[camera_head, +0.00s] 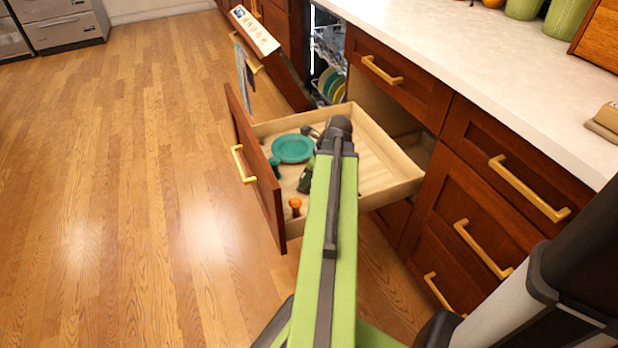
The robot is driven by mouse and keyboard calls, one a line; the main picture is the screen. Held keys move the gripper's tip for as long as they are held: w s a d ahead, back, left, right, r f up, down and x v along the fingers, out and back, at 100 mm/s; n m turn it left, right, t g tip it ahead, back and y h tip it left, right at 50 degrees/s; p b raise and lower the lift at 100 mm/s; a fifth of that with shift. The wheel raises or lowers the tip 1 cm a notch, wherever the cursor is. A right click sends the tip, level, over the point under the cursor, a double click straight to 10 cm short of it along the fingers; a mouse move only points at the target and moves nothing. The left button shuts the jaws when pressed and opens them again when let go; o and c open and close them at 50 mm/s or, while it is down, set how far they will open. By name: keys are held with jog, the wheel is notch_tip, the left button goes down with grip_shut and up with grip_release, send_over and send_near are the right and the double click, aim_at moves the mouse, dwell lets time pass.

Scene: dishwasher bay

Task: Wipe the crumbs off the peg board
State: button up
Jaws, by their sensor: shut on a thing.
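A pulled-out drawer (397,190) with a pale wooden inside stands open at the middle. In it I see a teal plate (292,149), a small teal peg-like piece (275,167), an orange peg-like piece (295,206) and a dark green thing (306,180) partly behind my arm. My gripper (312,132) is over the drawer, beside the plate in the picture, and mostly hidden by my wrist and arm. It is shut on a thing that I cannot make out. I cannot make out crumbs or tell a peg board from the drawer floor.
The open dishwasher (328,68) with dishes is behind the drawer, its door (254,30) lowered. A grey cloth (244,68) hangs there. A pale counter (480,60) runs along the right, above closed drawers (515,170). The wooden floor (130,180) at left is clear.

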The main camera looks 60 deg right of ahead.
jog(key=shift+r+p, duration=2.9)
jog(key=shift+r, duration=0.1)
notch_tip(320, 180, up, 3)
jog(key=p, duration=0.3)
jog(key=shift+r, duration=0.15)
